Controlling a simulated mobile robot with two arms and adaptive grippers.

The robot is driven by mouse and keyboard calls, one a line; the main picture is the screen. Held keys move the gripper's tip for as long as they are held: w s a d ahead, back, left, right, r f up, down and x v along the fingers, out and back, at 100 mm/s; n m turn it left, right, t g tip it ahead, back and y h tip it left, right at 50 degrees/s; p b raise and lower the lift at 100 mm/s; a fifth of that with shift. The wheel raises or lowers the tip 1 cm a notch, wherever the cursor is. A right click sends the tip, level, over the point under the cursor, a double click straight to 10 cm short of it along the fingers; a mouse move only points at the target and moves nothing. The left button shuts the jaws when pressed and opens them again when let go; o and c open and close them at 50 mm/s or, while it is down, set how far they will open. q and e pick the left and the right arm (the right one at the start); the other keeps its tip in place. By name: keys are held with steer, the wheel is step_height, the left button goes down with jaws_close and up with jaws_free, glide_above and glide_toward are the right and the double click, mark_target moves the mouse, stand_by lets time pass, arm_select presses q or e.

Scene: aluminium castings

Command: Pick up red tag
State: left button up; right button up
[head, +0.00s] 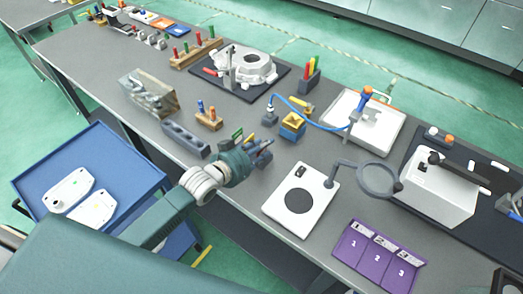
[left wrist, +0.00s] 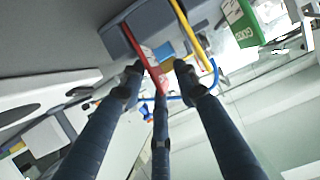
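In the left wrist view a long red tag (left wrist: 147,48) with pale lettering stands in a grey holder (left wrist: 118,42). A yellow tag (left wrist: 189,37) is beside it, and a green tag (left wrist: 238,22) with white lettering is at the right. My left gripper (left wrist: 160,80) has its fingers spread, with the red tag's end between the fingertips; I cannot tell whether they touch. In the head view my left gripper (head: 266,147) is low over the bench, next to a green piece (head: 238,134). I cannot make out the red tag there; the gripper may hide it. My right gripper is not in view.
Near the gripper are a grey block (head: 185,139), a wooden peg stand (head: 209,119), a yellow-blue block (head: 292,126) and a blue hose (head: 322,119). A white plate (head: 277,205) with a magnifier (head: 378,179) and a purple tray (head: 354,250) lie right.

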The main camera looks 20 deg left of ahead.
arm_select(q)
steer(key=shift+w, duration=0.15)
jaws_close()
